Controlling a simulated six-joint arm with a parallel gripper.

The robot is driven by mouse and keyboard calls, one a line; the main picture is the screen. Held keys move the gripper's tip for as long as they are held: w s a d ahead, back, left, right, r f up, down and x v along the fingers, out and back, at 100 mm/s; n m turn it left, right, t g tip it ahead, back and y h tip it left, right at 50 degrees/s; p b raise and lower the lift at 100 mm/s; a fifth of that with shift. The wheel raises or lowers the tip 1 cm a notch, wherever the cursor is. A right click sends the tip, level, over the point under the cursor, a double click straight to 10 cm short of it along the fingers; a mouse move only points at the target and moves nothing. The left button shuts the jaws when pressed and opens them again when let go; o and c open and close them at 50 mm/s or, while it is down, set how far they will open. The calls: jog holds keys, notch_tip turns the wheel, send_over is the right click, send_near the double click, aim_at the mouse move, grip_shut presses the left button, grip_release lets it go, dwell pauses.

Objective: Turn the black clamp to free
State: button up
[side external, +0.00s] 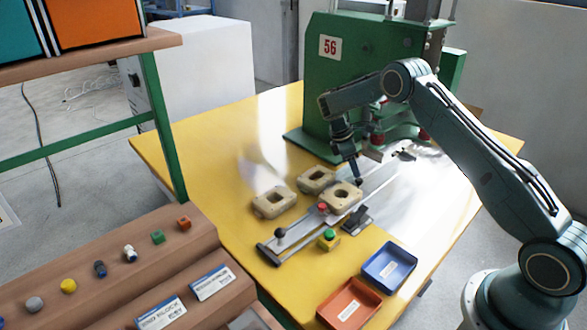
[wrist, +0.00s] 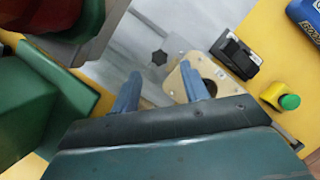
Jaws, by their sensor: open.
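A black star-shaped knob (wrist: 159,57), which looks like the clamp, sits over the grey metal plate. In the wrist view it lies just beyond the gap between my fingertips. In the side view a small dark shape that looks like this knob (side external: 359,182) shows right below my fingers, beside a cream block. My gripper (wrist: 162,76) is open, its two blue-grey fingers apart with nothing between them. In the side view my gripper (side external: 353,168) points down above the rail fixture. I cannot tell whether it touches the knob, or which way the clamp is set.
Cream blocks with square holes (side external: 271,202) stand on the yellow table. A black block-shaped fitting (side external: 357,219) and a green button on a yellow box (side external: 328,238) are near the rail. Blue (side external: 389,265) and orange (side external: 349,303) trays lie in front. A green machine (side external: 350,75) stands behind.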

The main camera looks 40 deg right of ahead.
jog(key=v, duration=0.9)
jog(key=shift+r, duration=0.35)
jog(key=shift+s+a+r+n, duration=0.1)
jog(key=shift+r+n, duration=0.05)
jog(key=shift+n, duration=0.15)
jog(key=shift+s+a+r+n+t, duration=0.1)
jog(key=shift+s+a+n+t, duration=0.1)
jog(key=shift+a+n+t, duration=0.15)
jog(key=shift+r, duration=0.1)
